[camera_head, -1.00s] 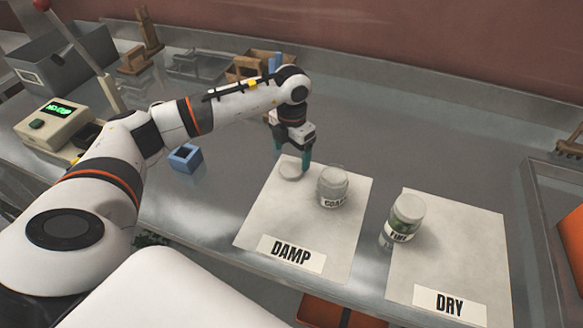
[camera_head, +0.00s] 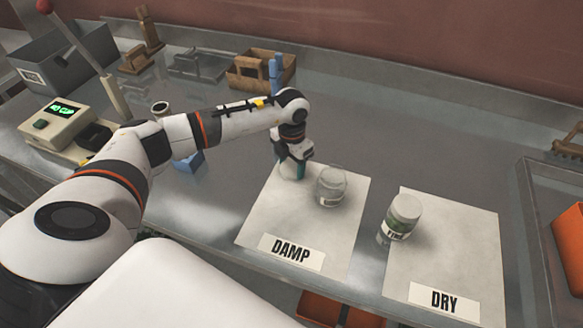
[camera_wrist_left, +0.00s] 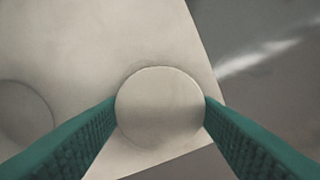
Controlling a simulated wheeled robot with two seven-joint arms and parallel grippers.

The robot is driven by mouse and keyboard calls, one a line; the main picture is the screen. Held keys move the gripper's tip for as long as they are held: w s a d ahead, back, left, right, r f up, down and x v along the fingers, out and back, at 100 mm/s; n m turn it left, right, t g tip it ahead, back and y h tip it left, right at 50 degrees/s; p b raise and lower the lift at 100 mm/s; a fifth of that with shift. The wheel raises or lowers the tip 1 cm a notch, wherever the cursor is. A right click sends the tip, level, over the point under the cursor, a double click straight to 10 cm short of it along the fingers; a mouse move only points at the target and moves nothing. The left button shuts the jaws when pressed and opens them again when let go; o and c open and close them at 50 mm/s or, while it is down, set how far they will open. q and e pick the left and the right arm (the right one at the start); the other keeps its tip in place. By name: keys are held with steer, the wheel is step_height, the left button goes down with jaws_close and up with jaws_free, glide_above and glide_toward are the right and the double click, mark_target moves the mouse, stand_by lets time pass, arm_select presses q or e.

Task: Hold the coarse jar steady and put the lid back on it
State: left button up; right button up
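The coarse jar (camera_head: 331,187) stands upright on the DAMP mat (camera_head: 330,235). It looks clear and open-topped, and its label is hard to read. My left gripper (camera_head: 291,171) is low over the mat, just left of the jar. In the left wrist view, its two teal fingers (camera_wrist_left: 160,107) meet opposite edges of a round pale lid (camera_wrist_left: 160,105). I cannot tell whether the lid is off the mat. A faint round shape at the left edge there looks like the jar (camera_wrist_left: 25,112). My right gripper is out of view.
A fine jar (camera_head: 403,217) stands upright at the left edge of the DRY mat (camera_head: 455,255). A scale (camera_head: 62,118), blue block (camera_head: 190,162) and wooden caddy (camera_head: 258,72) are farther left and back. The table behind the mats is clear.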

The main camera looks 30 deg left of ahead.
mark_target(292, 168)
arm_select(q)
steer(key=shift+c, duration=1)
steer(key=shift+r, duration=0.1)
step_height(292, 168, up, 10)
steer(key=b, duration=0.2)
steer(key=shift+b, duration=0.35)
